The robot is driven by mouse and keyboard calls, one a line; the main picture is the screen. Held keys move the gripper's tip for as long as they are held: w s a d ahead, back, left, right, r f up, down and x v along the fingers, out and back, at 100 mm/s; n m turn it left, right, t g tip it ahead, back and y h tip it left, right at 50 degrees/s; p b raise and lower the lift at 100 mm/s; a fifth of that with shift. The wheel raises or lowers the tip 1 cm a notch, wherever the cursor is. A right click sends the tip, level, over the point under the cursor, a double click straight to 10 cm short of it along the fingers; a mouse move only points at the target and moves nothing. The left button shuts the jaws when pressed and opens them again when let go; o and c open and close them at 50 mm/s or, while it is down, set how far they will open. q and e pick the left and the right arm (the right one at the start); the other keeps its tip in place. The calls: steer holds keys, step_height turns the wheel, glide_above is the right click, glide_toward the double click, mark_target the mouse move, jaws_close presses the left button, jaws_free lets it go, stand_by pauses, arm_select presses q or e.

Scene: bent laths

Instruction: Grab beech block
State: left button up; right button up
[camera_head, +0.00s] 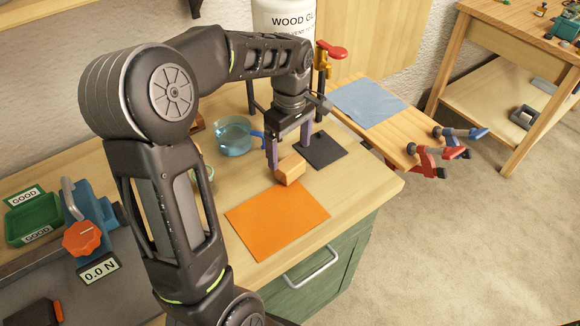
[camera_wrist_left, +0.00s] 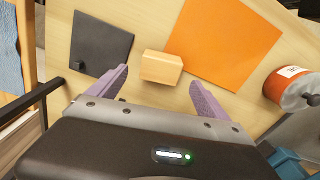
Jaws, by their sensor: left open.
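The beech block (camera_head: 290,169) is a small pale wooden block on the workbench, at the far edge of the orange mat. In the left wrist view the block (camera_wrist_left: 161,67) lies ahead of and between the spread finger ends, with its right side by the mat's edge. My left gripper (camera_head: 289,150) points down over the block, its purple fingers apart and empty. Both fingers (camera_wrist_left: 158,80) show in the wrist view, with visible gaps to the block. Whether the fingertips reach down to block height is hard to tell. My right gripper is not in view.
The orange mat (camera_head: 277,222) lies in front of the block, a dark mat (camera_head: 325,153) behind right. A blue glass bowl (camera_head: 233,135) stands left. A blue cloth (camera_head: 368,102) and clamps (camera_head: 430,160) are on the plank at right. A force gauge (camera_head: 85,235) sits at left.

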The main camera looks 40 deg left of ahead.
mark_target(290, 163)
arm_select(q)
steer(key=shift+f, duration=0.4)
steer(key=shift+f, duration=0.1)
steer(key=f+p, duration=0.1)
steer(key=f, duration=0.4)
steer(key=shift+d, duration=0.2)
steer(key=shift+s, duration=0.1)
steer(key=shift+c, duration=0.6)
steer(key=c, duration=1.4)
step_height(290, 163, up, 10)
steer(key=shift+r+b, duration=0.1)
steer(key=shift+b, duration=0.35)
